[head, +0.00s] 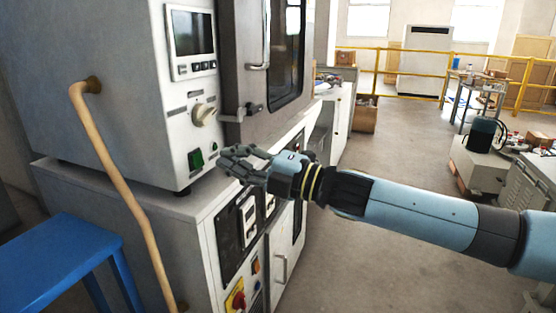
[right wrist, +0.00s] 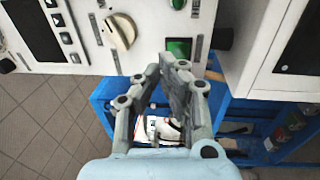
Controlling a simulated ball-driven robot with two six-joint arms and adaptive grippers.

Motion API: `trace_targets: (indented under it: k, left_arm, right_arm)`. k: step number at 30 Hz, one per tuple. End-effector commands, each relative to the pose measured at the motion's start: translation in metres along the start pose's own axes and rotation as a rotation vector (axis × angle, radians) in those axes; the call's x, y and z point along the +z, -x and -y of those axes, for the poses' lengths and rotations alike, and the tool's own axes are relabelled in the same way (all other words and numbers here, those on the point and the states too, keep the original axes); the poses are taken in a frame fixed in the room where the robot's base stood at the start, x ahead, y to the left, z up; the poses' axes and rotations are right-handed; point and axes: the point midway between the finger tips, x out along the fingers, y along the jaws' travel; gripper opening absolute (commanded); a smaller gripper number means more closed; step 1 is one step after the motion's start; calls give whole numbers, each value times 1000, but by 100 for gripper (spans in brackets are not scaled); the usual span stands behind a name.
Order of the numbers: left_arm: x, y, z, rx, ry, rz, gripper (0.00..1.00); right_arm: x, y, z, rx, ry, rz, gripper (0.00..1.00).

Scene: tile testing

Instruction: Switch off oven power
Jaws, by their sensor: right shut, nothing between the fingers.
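The oven (head: 130,60) is a large light-grey cabinet on the left of the head view, with a control panel on its front. Low on the panel is a green rocker switch (head: 195,160), below a cream rotary knob (head: 204,114). In the right wrist view the green switch (right wrist: 179,48) lies just beyond the fingertips, and the knob (right wrist: 119,31) is to its left. My right gripper (head: 230,160) is shut and empty, just right of the switch in the head view. Contact with the switch cannot be told. My left gripper is out of view.
The oven door handle (head: 257,67) and latch stick out above my right gripper. A lower cabinet carries a red and yellow rotary switch (head: 237,299). The floor at right centre is clear.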

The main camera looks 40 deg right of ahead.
Motion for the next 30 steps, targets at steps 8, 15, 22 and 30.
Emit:
trace_targets:
  k: [8,15,22,30]
  left_arm:
    - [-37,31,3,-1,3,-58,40]
    - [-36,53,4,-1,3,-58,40]
    - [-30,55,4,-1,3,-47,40]
    - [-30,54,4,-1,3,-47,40]
  right_arm:
    - [0,37,-15,-7,-2,-1,0]
    - [0,70,-21,-4,-1,-1,0]
    - [0,78,-20,-2,-1,0,0]
    - [0,78,-20,-2,-1,0,0]
